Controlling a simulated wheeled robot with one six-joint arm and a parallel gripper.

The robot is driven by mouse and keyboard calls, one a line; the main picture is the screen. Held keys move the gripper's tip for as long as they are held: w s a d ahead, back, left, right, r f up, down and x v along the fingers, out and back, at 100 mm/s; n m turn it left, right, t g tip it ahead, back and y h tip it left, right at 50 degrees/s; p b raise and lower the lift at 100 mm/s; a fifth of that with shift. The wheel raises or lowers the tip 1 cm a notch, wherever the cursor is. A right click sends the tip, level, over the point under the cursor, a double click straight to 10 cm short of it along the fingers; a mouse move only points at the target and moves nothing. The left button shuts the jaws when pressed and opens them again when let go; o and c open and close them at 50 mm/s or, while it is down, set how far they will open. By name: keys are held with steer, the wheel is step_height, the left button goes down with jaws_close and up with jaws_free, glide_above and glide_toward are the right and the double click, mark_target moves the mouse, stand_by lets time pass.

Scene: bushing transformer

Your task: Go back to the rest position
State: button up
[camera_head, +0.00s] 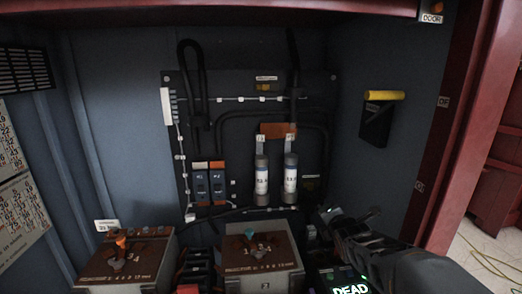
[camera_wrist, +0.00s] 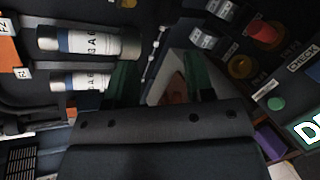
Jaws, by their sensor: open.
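My gripper (camera_head: 345,214) is at the lower right of the cabinet in the head view, in front of the back panel and to the right of the two fuses. In the wrist view my gripper (camera_wrist: 163,80) shows two green fingers spread apart with nothing held between them. My dark arm reaches in from the lower right corner of the head view.
Two white-labelled fuses (camera_head: 275,180) stand on the dark panel (camera_head: 230,90). Brown-topped boxes (camera_head: 262,256) line the front below. A yellow-topped holder (camera_head: 383,97) is on the right wall. A lit "DEAD" display (camera_head: 350,289) and coloured buttons (camera_wrist: 265,35) sit near my gripper.

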steer(key=s+a+r+m+g+p, duration=0.1)
steer(key=s+m+g+p, duration=0.2)
steer(key=s+m, duration=0.4)
steer(key=s+a+r+m+g+p, duration=0.1)
steer(key=s+a+m+g+p, duration=0.1)
steer(key=s+m, duration=0.6)
steer(key=s+a+r+m+g+y+p, duration=0.1)
steer(key=s+m+g+p, duration=0.3)
steer(key=s+m, duration=0.4)
steer(key=shift+a+r+m+g, duration=0.3)
steer(key=shift+m+g, duration=0.3)
steer(key=shift+m, duration=0.2)
steer(key=shift+s, duration=0.1)
steer(key=shift+c, duration=0.6)
steer(key=shift+a, duration=0.1)
